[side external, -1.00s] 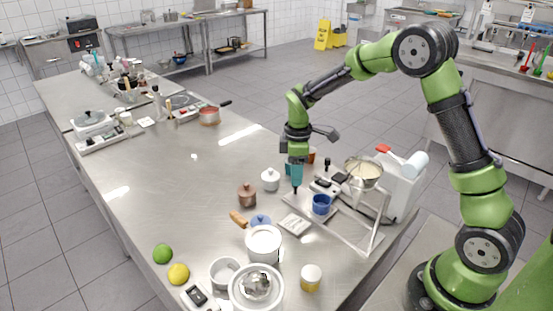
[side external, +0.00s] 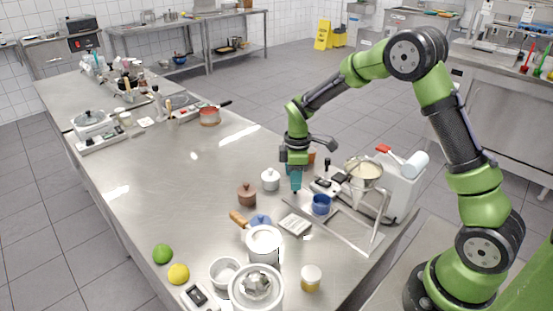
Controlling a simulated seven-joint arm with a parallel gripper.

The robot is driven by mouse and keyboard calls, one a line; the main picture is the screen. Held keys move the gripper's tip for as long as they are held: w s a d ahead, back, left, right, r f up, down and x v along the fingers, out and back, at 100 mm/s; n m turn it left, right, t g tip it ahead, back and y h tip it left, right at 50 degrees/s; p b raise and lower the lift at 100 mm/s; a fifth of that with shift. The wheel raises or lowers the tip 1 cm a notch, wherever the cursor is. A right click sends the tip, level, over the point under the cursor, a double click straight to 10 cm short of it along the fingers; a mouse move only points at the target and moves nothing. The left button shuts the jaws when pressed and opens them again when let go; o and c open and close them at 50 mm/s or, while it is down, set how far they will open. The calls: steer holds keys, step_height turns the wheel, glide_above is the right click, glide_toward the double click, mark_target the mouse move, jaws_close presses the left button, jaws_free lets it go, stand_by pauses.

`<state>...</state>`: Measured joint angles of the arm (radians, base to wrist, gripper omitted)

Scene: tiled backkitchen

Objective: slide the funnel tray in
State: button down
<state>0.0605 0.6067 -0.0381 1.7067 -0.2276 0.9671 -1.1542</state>
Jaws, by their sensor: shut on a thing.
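My gripper (side external: 295,187), with teal fingers, points down at the near-left end of a low metal frame by the white machine. It is shut, and its tips meet the end of what looks like the flat grey funnel tray (side external: 345,229); the exact grip is too small to make out. A blue cup (side external: 321,204) stands at the tray area, to the right of my fingers. The upright metal frame (side external: 381,214) rises at the right end. The funnel itself cannot be clearly told apart here.
A white machine (side external: 402,190) with a metal bowl (side external: 364,172) stands behind the tray. A brown pot (side external: 246,194), a white lidded pot (side external: 270,179) and a small pale square block (side external: 295,224) are close by. The counter to the left is mostly clear.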

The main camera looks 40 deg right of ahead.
mark_target(309, 202)
steer(key=s, duration=0.5)
stand_by(0.3)
steer(key=c, duration=1)
jaws_free()
step_height(309, 202, up, 17)
steer(key=shift+f, duration=0.1)
